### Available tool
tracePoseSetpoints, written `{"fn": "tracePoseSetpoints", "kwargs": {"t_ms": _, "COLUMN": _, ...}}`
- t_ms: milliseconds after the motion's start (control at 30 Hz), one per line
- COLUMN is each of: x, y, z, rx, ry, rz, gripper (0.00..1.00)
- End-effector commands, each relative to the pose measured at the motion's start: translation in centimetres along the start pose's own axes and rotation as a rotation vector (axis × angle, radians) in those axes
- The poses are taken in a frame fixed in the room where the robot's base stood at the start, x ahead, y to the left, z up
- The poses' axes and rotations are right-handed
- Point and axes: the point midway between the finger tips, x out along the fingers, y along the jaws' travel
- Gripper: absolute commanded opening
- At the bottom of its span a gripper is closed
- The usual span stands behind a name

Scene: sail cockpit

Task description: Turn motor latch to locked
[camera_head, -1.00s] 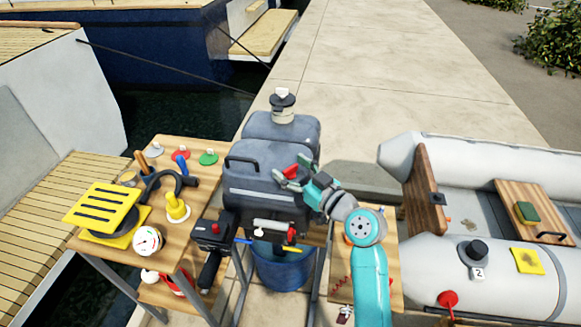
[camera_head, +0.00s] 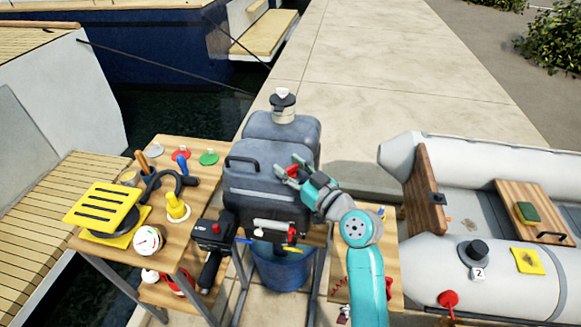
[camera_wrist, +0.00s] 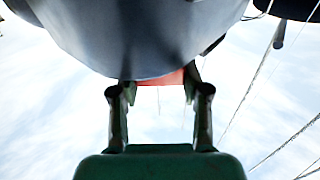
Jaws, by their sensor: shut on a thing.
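The motor is a big grey body (camera_head: 262,190) on a stand in the middle of the head view. A small red piece (camera_head: 292,171), which looks like the motor latch, shows at its right side. My gripper (camera_head: 286,168) reaches it from the lower right and is shut on it. In the wrist view the red latch (camera_wrist: 162,77) sits between the two dark fingers, against the grey motor casing (camera_wrist: 140,35). The fingers and casing hide much of the latch, so its exact angle is hard to read.
A wooden table (camera_head: 200,218) at left holds a yellow slotted piece (camera_head: 103,208), a white gauge (camera_head: 148,239) and several small knobs. A blue bucket (camera_head: 282,268) stands below the motor. A grey inflatable boat (camera_head: 400,150) lies at right. Open concrete lies behind.

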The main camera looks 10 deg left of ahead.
Motion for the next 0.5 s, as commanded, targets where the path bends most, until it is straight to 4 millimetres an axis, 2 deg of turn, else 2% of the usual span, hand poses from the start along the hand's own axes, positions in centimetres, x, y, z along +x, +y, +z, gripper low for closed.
{"fn": "tracePoseSetpoints", "kwargs": {"t_ms": 500, "x": 0.02, "y": -0.20, "z": 0.02, "rx": -0.001, "ry": 0.000, "rz": 0.244, "gripper": 0.12}}
